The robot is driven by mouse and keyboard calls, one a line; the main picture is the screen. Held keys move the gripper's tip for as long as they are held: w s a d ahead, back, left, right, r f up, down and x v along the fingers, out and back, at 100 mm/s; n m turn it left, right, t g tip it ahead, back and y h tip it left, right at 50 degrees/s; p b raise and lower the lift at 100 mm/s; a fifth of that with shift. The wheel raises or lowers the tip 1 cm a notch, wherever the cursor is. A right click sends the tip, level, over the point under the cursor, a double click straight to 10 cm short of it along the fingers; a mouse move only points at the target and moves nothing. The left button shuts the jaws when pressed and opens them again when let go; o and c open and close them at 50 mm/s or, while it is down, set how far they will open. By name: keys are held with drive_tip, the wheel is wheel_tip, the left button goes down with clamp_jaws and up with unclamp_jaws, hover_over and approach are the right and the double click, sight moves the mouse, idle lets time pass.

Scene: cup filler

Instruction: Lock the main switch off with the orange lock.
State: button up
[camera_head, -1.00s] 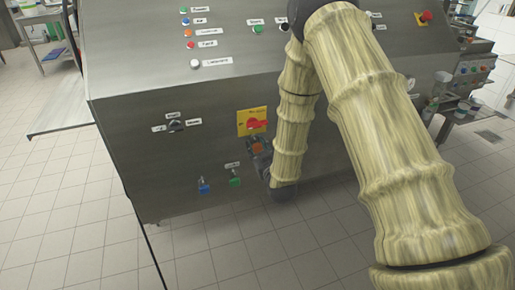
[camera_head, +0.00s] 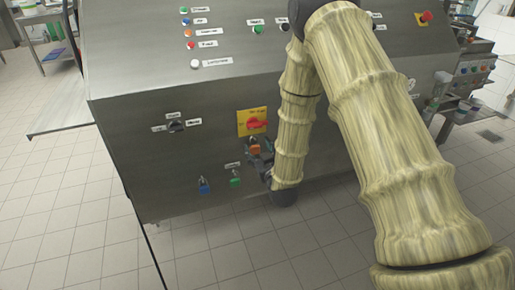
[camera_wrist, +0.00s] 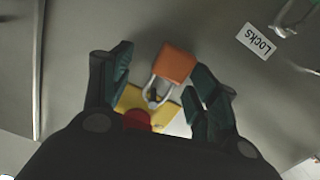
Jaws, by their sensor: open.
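The main switch has a yellow plate (camera_head: 243,129) and a red handle (camera_head: 258,124) on the machine's front. In the wrist view, the red handle (camera_wrist: 137,118) and yellow plate (camera_wrist: 134,98) are partly hidden by my gripper. The orange lock (camera_wrist: 175,63) is between my spread fingers, its shackle reaching toward the switch. I cannot tell whether the shackle passes through the switch. In the head view the lock (camera_head: 255,149) is just below the switch. My gripper (camera_wrist: 160,62) is open around the lock, with a gap at least on the left.
A blue lock (camera_head: 204,186) and a green lock (camera_head: 235,181) hang left of my gripper. A "Locks" label (camera_wrist: 255,41) is at the wrist view's upper right. A black selector knob (camera_head: 176,126) is left of the switch. The floor in front is clear.

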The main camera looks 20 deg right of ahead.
drive_tip(key=s, duration=1.1)
drive_tip(key=s+f+g+p, duration=0.4)
drive_tip(key=s+f+g, duration=0.2)
drive_tip(key=s+f, duration=0.3)
drive_tip(key=s+f+m+g+p, duration=0.1)
drive_tip(key=s+f+g+p, duration=0.2)
drive_tip(key=s, duration=1.1)
drive_tip(key=s+f+m+g+p, duration=0.2)
drive_tip(key=s+f+g, duration=0.6)
drive_tip(key=s, duration=0.7)
drive_tip(key=shift+a+f+p, duration=0.3)
drive_tip(key=shift+a+p, duration=0.15)
drive_tip(key=shift+p, duration=0.3)
drive_tip(key=shift+c, duration=0.2)
